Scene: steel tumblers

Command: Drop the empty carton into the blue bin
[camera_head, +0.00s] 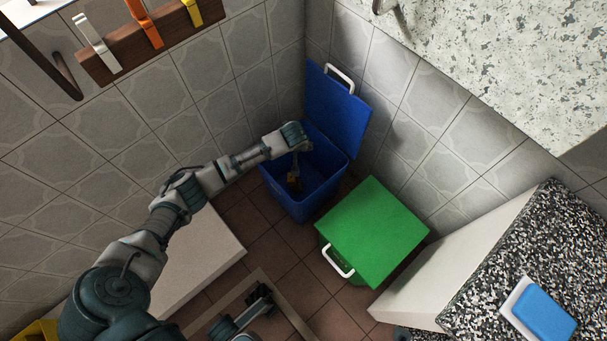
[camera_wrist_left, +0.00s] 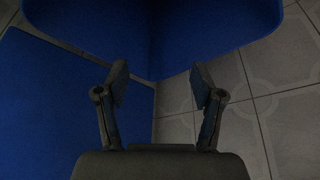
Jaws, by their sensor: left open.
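The blue bin (camera_head: 309,201) stands on the floor in the corner with its blue lid (camera_head: 338,112) swung up against the wall. My left gripper (camera_head: 297,166) reaches over the bin's opening and points down into it. In the left wrist view the left gripper (camera_wrist_left: 157,82) has its fingers apart, with nothing between them.
A closed green bin (camera_head: 371,232) with a white handle stands right of the blue bin. Speckled counters lie at the right, one with a blue sponge-like block (camera_head: 544,308). A wooden rack (camera_head: 140,42) with hooks hangs on the tiled wall at the upper left.

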